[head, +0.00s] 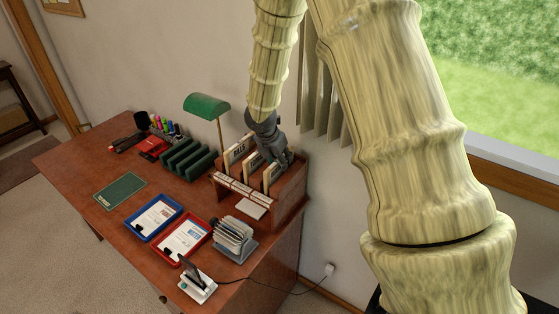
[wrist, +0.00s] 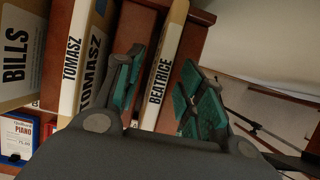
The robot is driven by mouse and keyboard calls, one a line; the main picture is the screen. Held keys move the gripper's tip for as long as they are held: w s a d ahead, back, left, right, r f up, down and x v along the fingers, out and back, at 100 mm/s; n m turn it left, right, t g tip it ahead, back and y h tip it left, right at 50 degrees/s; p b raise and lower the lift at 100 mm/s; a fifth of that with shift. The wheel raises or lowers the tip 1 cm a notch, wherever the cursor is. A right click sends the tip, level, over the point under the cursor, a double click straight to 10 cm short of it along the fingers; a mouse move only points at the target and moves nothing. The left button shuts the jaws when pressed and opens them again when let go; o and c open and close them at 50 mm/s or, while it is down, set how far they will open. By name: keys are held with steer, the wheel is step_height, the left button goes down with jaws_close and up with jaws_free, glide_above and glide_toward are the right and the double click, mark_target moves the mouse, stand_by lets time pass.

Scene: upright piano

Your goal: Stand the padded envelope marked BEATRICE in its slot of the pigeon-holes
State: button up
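The padded envelope marked BEATRICE (wrist: 172,42) stands on edge, cream with a white label edge, in the rightmost part of the pigeon-holes in the wrist view. My gripper (wrist: 163,66) has its teal-padded fingers on either side of it. A narrow gap shows between the left pad and the envelope, and the right pad also looks apart from it. In the head view my gripper (head: 271,148) is over the wooden pigeon-holes (head: 291,200) and hides part of the envelopes there. The envelope's lower end is hidden behind my gripper.
Envelopes marked TOMASZ (wrist: 69,72) and BILLS (wrist: 16,60) stand to the left. A green lamp (head: 207,104) and green rack (head: 190,158) are close by on the desk. Blue (head: 137,231) and red (head: 165,250) trays lie in front. The window wall is close on the right.

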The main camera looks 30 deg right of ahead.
steer(key=v, duration=1.1)
stand_by(0.4)
